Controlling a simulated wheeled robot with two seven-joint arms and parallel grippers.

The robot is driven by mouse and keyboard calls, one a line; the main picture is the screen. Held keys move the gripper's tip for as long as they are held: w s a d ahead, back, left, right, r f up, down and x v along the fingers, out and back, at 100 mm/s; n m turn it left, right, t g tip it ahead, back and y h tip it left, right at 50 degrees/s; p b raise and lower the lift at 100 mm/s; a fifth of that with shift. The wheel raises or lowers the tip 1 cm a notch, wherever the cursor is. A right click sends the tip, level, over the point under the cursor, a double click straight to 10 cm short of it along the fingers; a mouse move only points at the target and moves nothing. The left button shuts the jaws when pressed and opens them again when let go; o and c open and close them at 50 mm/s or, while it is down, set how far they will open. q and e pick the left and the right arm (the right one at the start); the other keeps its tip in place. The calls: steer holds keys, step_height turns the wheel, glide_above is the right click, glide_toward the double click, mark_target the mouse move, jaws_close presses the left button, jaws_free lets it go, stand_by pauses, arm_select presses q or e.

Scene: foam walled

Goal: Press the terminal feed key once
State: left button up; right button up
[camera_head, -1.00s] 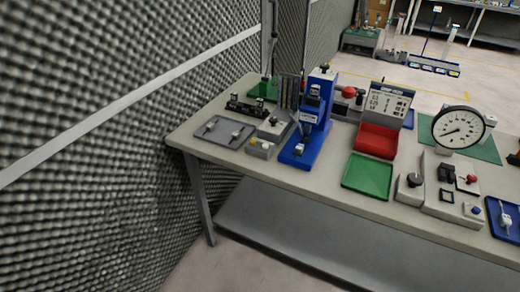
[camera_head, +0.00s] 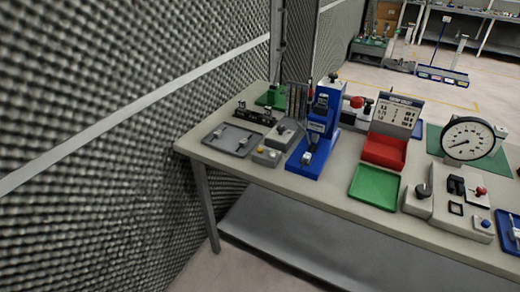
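A blue bench press (camera_head: 318,128) stands on the workbench, left of the middle. A small grey box (camera_head: 266,156) with a yellow and a pale button sits at its left, near the bench's front edge. Behind that box is a grey unit (camera_head: 284,133) with a dark knob or lever. Farther right, a grey control box (camera_head: 463,204) carries a red knob, black parts and a blue button. I cannot read any label that marks the terminal feed key. Neither of my grippers is in view.
The workbench (camera_head: 335,190) also holds a grey tray (camera_head: 231,139), a green tray (camera_head: 375,186), a red bin (camera_head: 384,151), a sign (camera_head: 396,115) and a round dial gauge (camera_head: 468,138). A foam wall (camera_head: 90,150) runs along the left. Floor shows in front.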

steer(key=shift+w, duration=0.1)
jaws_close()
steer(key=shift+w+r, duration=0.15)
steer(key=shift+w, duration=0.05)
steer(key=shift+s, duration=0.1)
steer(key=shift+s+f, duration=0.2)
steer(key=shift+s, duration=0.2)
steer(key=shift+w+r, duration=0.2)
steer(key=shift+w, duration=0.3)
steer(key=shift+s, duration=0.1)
